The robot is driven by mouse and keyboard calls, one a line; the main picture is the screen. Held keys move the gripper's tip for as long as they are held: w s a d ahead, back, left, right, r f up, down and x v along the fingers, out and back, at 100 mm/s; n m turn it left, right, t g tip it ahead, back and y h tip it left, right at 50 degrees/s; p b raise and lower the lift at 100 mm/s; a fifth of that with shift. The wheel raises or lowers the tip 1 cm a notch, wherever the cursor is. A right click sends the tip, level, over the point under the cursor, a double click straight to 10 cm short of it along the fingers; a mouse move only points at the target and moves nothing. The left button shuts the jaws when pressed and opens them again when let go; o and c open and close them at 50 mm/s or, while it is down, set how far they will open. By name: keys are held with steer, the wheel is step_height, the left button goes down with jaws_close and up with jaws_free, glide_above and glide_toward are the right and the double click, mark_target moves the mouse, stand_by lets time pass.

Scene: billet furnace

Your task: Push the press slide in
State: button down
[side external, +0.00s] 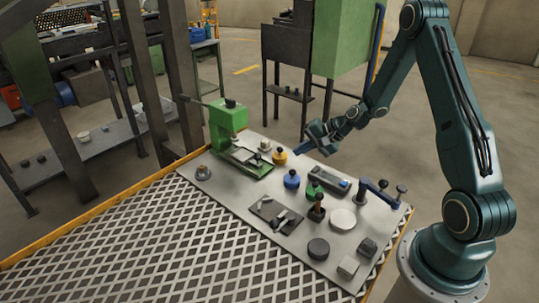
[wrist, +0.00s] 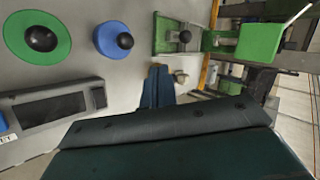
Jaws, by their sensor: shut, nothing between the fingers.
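The green press (side external: 227,122) stands at the far left end of the grey plate; its green body also shows at the upper right of the wrist view (wrist: 258,40). The press slide (side external: 246,157) sits low at its base and sticks out toward the plate's middle. My gripper (side external: 301,154) is shut and empty, above the plate to the right of the press and apart from the slide. Its blue fingers also show in the wrist view (wrist: 157,78).
A yellow knob (side external: 279,157), a blue knob (side external: 292,180) and a green knob (side external: 314,189) stand between press and arm. A grey device (side external: 330,179) lies near my gripper. A dark tray (side external: 268,210), a white disc (side external: 342,219) and several small blocks fill the near end.

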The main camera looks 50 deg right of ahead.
mark_target(251, 159)
steer(key=shift+f, duration=0.1)
steer(key=x, duration=1)
steer(key=shift+a, duration=0.1)
steer(key=shift+w+a, duration=0.2)
steer(key=shift+w, duration=0.35)
steer(key=shift+w+a, duration=0.2)
steer(key=shift+w, duration=0.35)
steer(key=shift+w+a, duration=0.25)
steer(key=shift+w, duration=0.45)
steer(key=shift+w, duration=2.1)
